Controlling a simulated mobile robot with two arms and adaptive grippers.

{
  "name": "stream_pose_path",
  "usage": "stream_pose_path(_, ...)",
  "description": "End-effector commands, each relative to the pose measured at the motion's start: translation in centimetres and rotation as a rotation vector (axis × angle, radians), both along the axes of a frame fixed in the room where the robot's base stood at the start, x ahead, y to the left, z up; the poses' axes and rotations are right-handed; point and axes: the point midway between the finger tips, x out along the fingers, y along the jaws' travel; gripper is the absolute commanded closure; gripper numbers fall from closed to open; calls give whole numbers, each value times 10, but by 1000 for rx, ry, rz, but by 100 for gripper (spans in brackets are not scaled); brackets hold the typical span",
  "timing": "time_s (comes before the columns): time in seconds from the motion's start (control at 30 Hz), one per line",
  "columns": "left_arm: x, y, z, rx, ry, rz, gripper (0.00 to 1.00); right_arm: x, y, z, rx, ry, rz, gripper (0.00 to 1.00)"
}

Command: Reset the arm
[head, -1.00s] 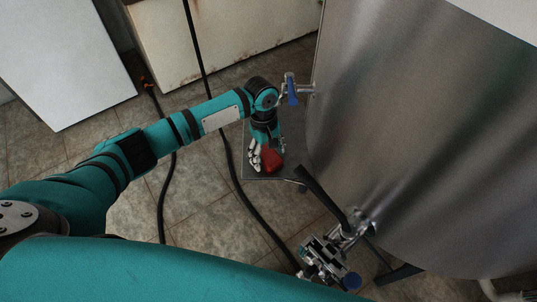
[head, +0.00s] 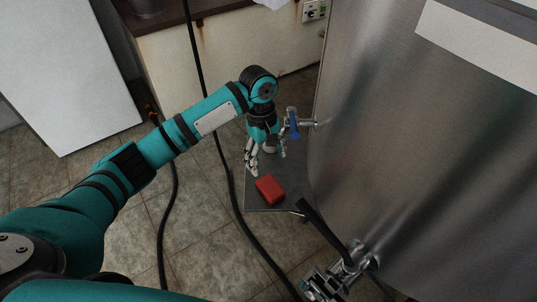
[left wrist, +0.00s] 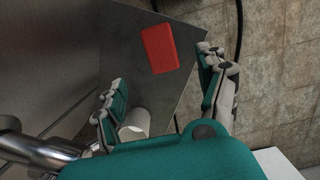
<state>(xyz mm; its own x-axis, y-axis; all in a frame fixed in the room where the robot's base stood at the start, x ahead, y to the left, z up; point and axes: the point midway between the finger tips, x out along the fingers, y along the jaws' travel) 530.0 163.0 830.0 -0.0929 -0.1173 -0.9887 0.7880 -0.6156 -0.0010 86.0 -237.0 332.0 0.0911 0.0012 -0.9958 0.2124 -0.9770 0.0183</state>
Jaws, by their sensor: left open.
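My left gripper (head: 266,160) is open, with its pale fingers spread and pointing down over the grey platform beside the tank. It also shows in the left wrist view (left wrist: 165,92). A red block (head: 270,190) lies on the platform just in front of the fingers, apart from them. In the left wrist view the red block (left wrist: 160,48) lies beyond the fingertips. A small white cylinder (left wrist: 133,122) shows between the fingers, close to the left one; I cannot tell whether they touch.
The steel tank (head: 410,150) fills the right, with a blue-handled tap (head: 293,124) close to my left wrist. The grey platform (head: 285,175) stands below. Black hoses (head: 228,165) cross the tiled floor. A white panel (head: 65,75) stands left.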

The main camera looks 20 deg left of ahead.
Motion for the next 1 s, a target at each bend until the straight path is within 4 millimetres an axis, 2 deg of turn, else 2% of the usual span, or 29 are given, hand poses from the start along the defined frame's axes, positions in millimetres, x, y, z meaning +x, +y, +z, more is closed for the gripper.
stream_pose_path(0.23, -1, -1, -2, -1, 0, -5, 26, 0, 1, 0, 1, 0, 0, 26)
stream_pose_path(0.37, -16, -14, -18, -25, -18, -95, 26, 0, 1, 0, 2, -1, 0, 26)
stream_pose_path(0.47, -42, -35, -42, -73, -65, -247, 26, 0, 2, 0, 3, 0, -1, 26)
stream_pose_path(0.57, -77, -58, -65, -133, -156, -437, 26, 0, 3, 0, 4, 0, -1, 26)
stream_pose_path(0.67, -112, -69, -79, -166, -267, -602, 26, 0, 4, 0, 5, -1, -1, 26)
stream_pose_path(0.8, -155, -61, -87, -139, -400, -763, 26, 0, 4, 0, 5, -1, -1, 26)
stream_pose_path(1.0, -194, -31, -88, -34, -475, -887, 26, 0, 4, 0, 5, -1, 0, 26)
